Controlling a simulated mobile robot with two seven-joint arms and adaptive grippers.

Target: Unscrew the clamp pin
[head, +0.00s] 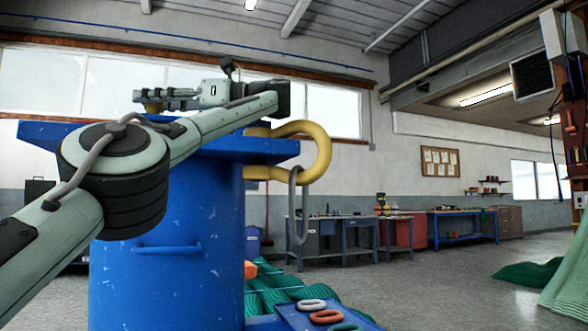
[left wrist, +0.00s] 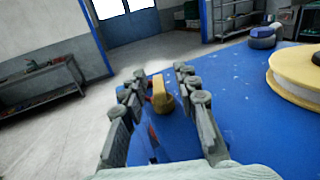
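A yellow upright pin piece (left wrist: 161,96), which looks like the clamp pin, stands at the edge of the blue top (left wrist: 245,110) in the left wrist view. My left gripper (left wrist: 158,80) is open, with one finger on each side of the yellow piece and gaps visible between. In the head view the left gripper (head: 150,99) points left, low over the blue stand (head: 170,240). A bit of yellow (head: 153,108) shows just under its fingers. The piece's lower part is partly hidden. My right gripper is in neither view.
A large yellow shackle (head: 322,150) with a grey link (head: 297,215) hangs at the stand's right side. A round cream and yellow part (left wrist: 298,75) sits on the blue top. Colored links (head: 326,316) lie on a blue tray below. Workbenches stand farther back.

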